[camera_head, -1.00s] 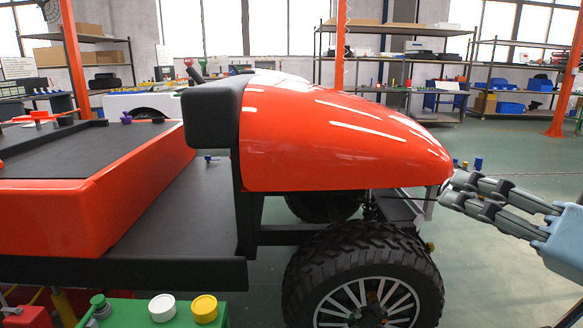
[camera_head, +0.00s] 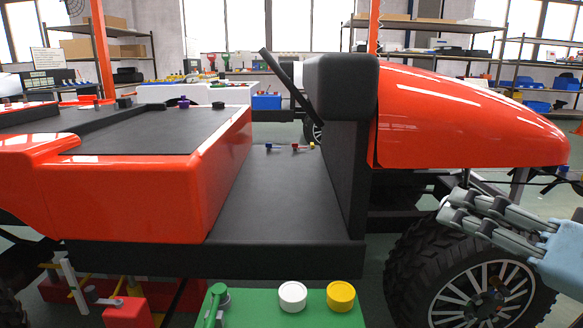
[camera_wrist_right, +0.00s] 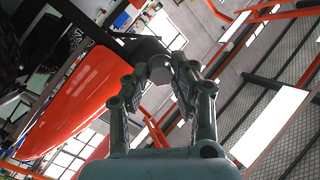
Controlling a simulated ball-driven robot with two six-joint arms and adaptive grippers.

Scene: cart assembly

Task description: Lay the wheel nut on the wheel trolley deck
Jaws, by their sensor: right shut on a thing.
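My right gripper (camera_head: 447,207) comes in from the right in the head view, in front of the red hood and above the black front wheel (camera_head: 425,270). In the right wrist view its two fingers (camera_wrist_right: 159,82) are closed around a small grey six-sided piece, which looks like the wheel nut (camera_wrist_right: 159,69). I cannot pick out the wheel trolley deck with certainty. My left gripper is not in view.
The orange-red cart body (camera_head: 225,165) and hood (camera_head: 450,120) fill the middle. A green surface (camera_head: 260,307) at the bottom holds a white cylinder (camera_head: 292,295) and a yellow cylinder (camera_head: 341,295). Shelves (camera_head: 450,25) stand at the back.

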